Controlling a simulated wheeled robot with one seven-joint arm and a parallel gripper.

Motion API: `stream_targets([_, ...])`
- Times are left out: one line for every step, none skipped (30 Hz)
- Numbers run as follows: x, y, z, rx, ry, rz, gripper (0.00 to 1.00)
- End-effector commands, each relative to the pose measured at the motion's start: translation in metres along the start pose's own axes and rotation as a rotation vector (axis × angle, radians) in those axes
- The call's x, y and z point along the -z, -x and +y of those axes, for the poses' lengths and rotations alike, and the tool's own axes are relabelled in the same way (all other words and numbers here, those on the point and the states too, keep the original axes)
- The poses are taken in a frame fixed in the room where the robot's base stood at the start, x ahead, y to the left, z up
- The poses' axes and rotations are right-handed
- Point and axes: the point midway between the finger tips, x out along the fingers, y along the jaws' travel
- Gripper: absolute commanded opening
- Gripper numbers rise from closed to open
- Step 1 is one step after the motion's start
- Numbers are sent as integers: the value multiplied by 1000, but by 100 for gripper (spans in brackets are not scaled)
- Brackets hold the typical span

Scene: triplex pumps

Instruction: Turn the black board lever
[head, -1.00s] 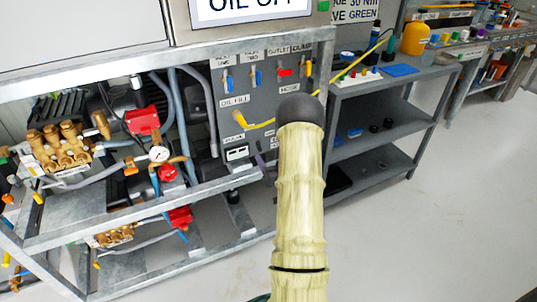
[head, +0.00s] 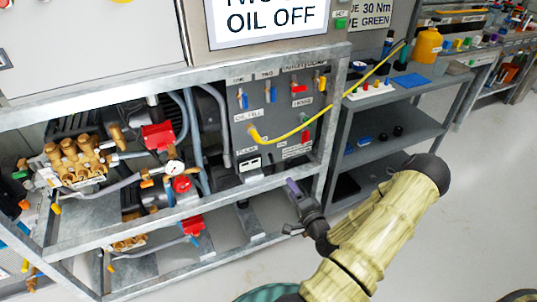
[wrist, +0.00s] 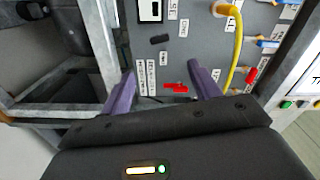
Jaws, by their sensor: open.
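The small black lever (wrist: 160,39) sits on the grey board (wrist: 200,50) in the wrist view, below a white-faced meter. I cannot make the lever out clearly in the head view. My gripper (wrist: 161,72) is open, with its two purple fingers apart and nothing held. The black lever appears above and between the fingertips, apart from them. A red lever (wrist: 176,87) shows between the fingers. In the head view my gripper (head: 291,184) is in front of the rack's lower rail, below the board.
A yellow hose (head: 290,133) loops from the board to the right. The metal rack rail (head: 190,210) runs below the board. Brass pumps (head: 75,163) fill the left of the rack. A grey shelf (head: 400,140) stands right; the floor before it is clear.

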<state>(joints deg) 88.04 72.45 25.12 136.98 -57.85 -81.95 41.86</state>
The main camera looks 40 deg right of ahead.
Motion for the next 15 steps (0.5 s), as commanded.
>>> stream_targets([0, 0, 0, 0, -2, 0, 62])
stream_targets([0, 0, 0, 0, -1, 0, 62])
stream_targets([0, 0, 0, 0, 0, -1, 62])
stream_targets([0, 0, 1, 0, 0, -1, 62])
stream_targets([-1, 0, 1, 0, 1, -1, 62])
stream_targets([-1, 0, 1, 0, 1, -1, 62])
stream_targets([-1, 0, 1, -1, 1, -2, 62])
stream_targets([-1, -1, 1, 0, 2, -2, 62])
stream_targets([-2, -2, 1, 0, 2, -3, 62])
stream_targets([-2, -3, 1, 0, 3, -4, 62])
stream_targets([-2, -5, 1, 0, 3, -5, 62])
stream_targets([-2, -7, 1, 0, 4, -5, 62])
stream_targets([-2, -10, 1, 0, 4, -5, 62])
stream_targets([-2, -13, 1, 0, 5, -5, 62])
stream_targets([-2, -18, 1, 2, 6, -6, 62])
